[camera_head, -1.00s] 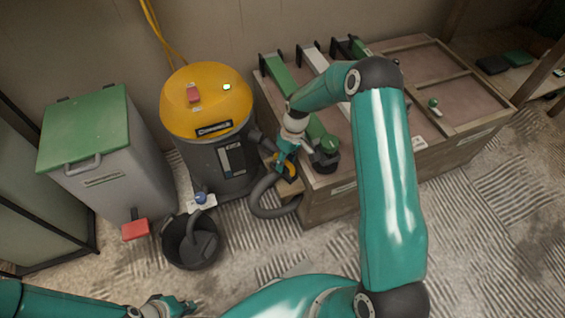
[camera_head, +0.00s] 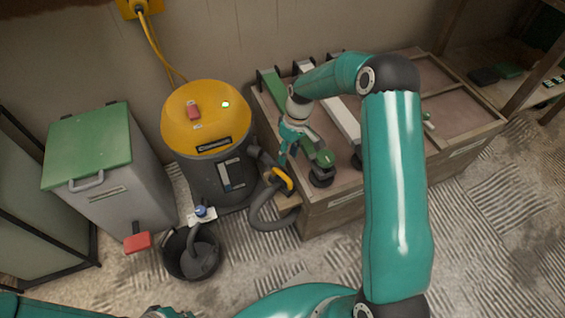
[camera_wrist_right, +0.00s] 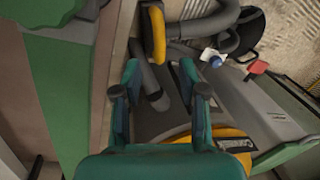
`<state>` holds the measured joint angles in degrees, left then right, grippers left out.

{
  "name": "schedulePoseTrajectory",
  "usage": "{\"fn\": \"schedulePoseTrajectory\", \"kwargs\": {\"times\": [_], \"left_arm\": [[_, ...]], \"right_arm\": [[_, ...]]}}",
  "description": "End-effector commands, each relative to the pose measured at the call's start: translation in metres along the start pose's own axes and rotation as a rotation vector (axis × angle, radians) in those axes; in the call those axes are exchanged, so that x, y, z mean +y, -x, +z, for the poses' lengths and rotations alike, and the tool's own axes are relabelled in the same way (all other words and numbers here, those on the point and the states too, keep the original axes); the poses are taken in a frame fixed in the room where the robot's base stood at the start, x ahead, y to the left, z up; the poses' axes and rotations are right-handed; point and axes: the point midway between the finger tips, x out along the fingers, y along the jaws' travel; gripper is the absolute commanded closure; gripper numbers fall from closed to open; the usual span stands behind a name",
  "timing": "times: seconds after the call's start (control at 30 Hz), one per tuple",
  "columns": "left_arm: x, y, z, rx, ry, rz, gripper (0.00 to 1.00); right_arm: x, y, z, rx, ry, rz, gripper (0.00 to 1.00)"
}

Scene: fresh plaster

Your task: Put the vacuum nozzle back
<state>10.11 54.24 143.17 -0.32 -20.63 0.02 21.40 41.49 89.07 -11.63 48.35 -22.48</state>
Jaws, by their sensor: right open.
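The yellow-topped vacuum (camera_head: 205,120) stands on the floor, left of a wooden bench. A grey hose (camera_head: 262,215) loops beside it. A yellow grip (camera_head: 283,180) on a dark tube is at the bench's front left corner. In the wrist view the yellow grip (camera_wrist_right: 157,35) is above the jaw gap, with grey tube (camera_wrist_right: 147,78) running behind the gap. I cannot tell where the nozzle end is. My right gripper (camera_head: 286,152) is open and empty, above the yellow grip and apart from it. My left gripper (camera_head: 165,312) is mostly cut off at the bottom edge.
A black bucket (camera_head: 174,257) with a grey piece in it stands in front of the vacuum, near a blue knob (camera_head: 200,211). A grey bin (camera_head: 115,195) with green lid is on the left. The bench (camera_head: 340,208) holds green and white strips. Open floor lies in front.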

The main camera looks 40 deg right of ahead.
Motion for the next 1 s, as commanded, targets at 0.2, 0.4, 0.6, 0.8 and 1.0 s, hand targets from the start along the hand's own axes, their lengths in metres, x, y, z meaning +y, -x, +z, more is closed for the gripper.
{"fn": "schedulePoseTrajectory", "kwargs": {"times": [0.2, 0.4, 0.6, 0.8, 1.0], "left_arm": [[0.002, 0.005, 0.0, 0.0, 0.0, 0.0, 1.0], [0.002, 0.004, 0.0, 0.0, 0.0, 0.0, 1.0], [0.002, 0.004, 0.0, 0.0, 0.0, 0.0, 1.0], [0.002, 0.004, 0.0, 0.0, 0.0, 0.0, 1.0], [0.002, 0.004, 0.0, 0.0, 0.0, 0.0, 1.0]], "right_arm": [[-0.012, 0.002, 0.002, 0.003, -0.003, -0.013, 0.58], [-0.081, -0.075, 0.026, 0.031, -0.062, -0.082, 0.58], [-0.166, -0.141, 0.094, 0.059, -0.199, -0.141, 0.58], [-0.207, -0.157, 0.152, 0.074, -0.301, -0.15, 0.58], [-0.224, -0.16, 0.163, 0.081, -0.328, -0.145, 0.58]]}}
